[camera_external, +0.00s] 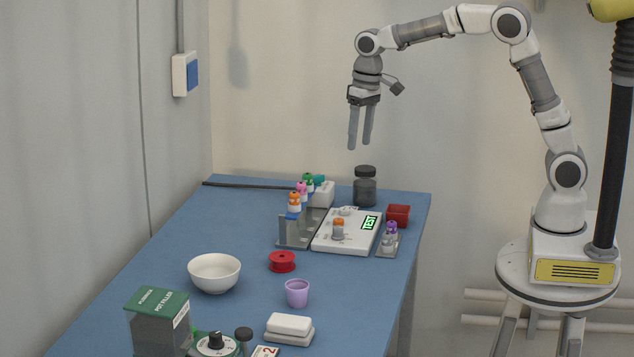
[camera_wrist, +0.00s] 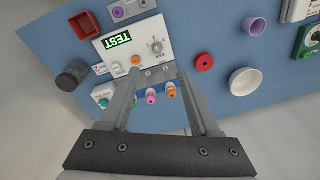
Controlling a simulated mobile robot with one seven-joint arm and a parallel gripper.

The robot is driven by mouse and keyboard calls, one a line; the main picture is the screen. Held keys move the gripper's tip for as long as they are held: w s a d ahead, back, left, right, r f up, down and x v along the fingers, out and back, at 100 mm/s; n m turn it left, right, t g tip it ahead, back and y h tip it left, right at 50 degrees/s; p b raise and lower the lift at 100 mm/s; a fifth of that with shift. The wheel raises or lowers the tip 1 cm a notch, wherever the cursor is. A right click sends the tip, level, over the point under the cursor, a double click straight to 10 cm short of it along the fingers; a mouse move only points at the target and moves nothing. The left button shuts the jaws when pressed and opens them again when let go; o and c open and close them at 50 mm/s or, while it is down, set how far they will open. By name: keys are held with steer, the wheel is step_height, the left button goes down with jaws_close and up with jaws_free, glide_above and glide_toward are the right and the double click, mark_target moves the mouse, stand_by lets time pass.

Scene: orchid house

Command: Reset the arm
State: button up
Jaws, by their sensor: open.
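My gripper (camera_external: 360,146) hangs from my raised arm above the far end of the blue table (camera_external: 340,290), pointing down. Its fingers are apart with nothing between them, and it touches nothing. In the wrist view my gripper (camera_wrist: 163,115) shows both fingers spread, with the table things well beyond them. My arm bends up and over from its base on a round white stand to the right of the table.
Below stand a white device (camera_external: 346,245) with a green "TEST" display, a grey rack (camera_external: 298,241) of colour-capped vials, a dark jar (camera_external: 365,190) and a red box (camera_external: 397,215). A white bowl (camera_external: 214,275), red spool (camera_external: 282,262) and purple cup (camera_external: 297,293) stand nearer.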

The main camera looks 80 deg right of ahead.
steer(key=s+a+r+n+t, duration=0.1)
steer(key=s+r, duration=0.3)
steer(key=s, duration=0.3)
steer(key=s+a+r+n+t, duration=0.1)
steer(key=s+a+r, duration=0.15)
steer(key=s, duration=0.55)
steer(key=s+f+n+t, duration=0.1)
steer(key=s+n+t, duration=0.1)
steer(key=s, duration=1)
steer(key=shift+s+a+f+n, duration=0.3)
steer(key=shift+s+a+f, duration=0.05)
steer(key=shift+s+f, duration=0.05)
